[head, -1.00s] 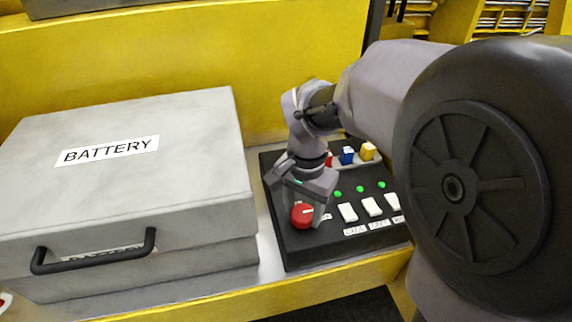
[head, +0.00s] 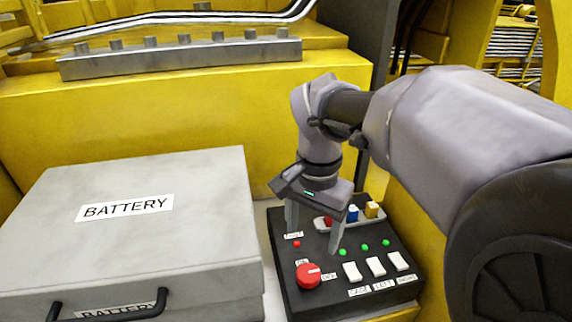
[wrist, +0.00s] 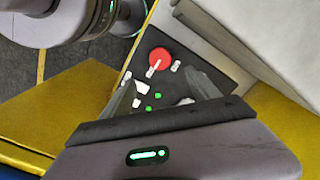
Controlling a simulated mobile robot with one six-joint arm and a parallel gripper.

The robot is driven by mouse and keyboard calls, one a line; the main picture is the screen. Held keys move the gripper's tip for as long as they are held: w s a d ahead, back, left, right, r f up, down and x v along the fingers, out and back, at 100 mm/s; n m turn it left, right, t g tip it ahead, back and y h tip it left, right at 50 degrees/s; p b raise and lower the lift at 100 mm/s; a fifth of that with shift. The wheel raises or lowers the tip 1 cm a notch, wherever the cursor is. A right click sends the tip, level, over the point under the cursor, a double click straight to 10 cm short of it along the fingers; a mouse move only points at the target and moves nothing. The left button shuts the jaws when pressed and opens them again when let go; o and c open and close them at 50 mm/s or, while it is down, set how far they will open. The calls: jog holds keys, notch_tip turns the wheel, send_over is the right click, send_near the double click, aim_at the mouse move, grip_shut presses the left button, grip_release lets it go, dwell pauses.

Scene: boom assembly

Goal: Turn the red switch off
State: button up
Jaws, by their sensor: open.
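The red switch (head: 308,275) is a round knob at the front left of a black control panel (head: 300,303). A small red light (head: 297,244) shows behind the knob, below a white label. My gripper (head: 313,240) is open and empty, pointing down above the panel, behind and above the knob, apart from it. In the wrist view the red switch (wrist: 160,61) lies beyond the open fingertips (wrist: 165,92), uncovered.
White switches (head: 376,267) with green lights stand right of the knob. Red, blue and yellow buttons (head: 352,214) sit at the panel's back. A grey battery case (head: 150,230) stands close on the left. A yellow wall (head: 180,110) rises behind.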

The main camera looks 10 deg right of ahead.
notch_tip(320, 180, up, 4)
jog(key=shift+r+p, duration=0.25)
jog(key=shift+p, duration=0.2)
